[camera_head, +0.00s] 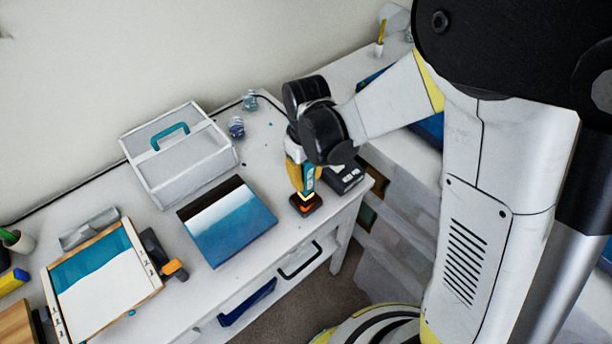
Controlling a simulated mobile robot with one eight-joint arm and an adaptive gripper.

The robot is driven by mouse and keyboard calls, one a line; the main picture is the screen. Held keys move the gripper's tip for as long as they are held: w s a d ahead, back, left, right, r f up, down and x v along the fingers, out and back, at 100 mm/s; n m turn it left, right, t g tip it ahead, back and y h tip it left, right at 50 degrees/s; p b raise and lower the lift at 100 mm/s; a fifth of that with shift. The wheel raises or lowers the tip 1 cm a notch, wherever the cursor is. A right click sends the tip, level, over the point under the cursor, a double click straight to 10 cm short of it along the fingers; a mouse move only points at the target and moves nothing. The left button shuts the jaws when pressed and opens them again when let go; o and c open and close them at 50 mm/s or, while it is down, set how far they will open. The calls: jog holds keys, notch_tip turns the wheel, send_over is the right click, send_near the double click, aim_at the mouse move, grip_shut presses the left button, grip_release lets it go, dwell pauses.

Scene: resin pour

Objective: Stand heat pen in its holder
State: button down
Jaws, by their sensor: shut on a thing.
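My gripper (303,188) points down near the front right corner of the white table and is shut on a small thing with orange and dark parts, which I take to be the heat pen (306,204). The wrist and fingers hide much of it. It is low over the tabletop, and I cannot tell whether it touches. A dark block with an orange end (172,268) lies between the framed board and the blue panel; it may be the holder, but its shape is too small to be sure.
A blue and white panel (228,225) lies left of my gripper. A white toolbox (180,160) with a teal handle stands behind it. A framed board (100,285) lies at left. A dark device (346,176) sits right of the gripper. Small jars (236,128) stand at the back.

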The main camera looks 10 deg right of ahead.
jog(key=shift+f+b, duration=0.35)
jog(key=shift+f, duration=0.3)
jog(key=c, duration=1.1)
grip_release()
jog(key=shift+c, duration=0.2)
jog(key=shift+r, duration=0.15)
notch_tip(320, 180, up, 12)
jog(key=shift+f, duration=0.1)
jog(key=shift+d, duration=0.1)
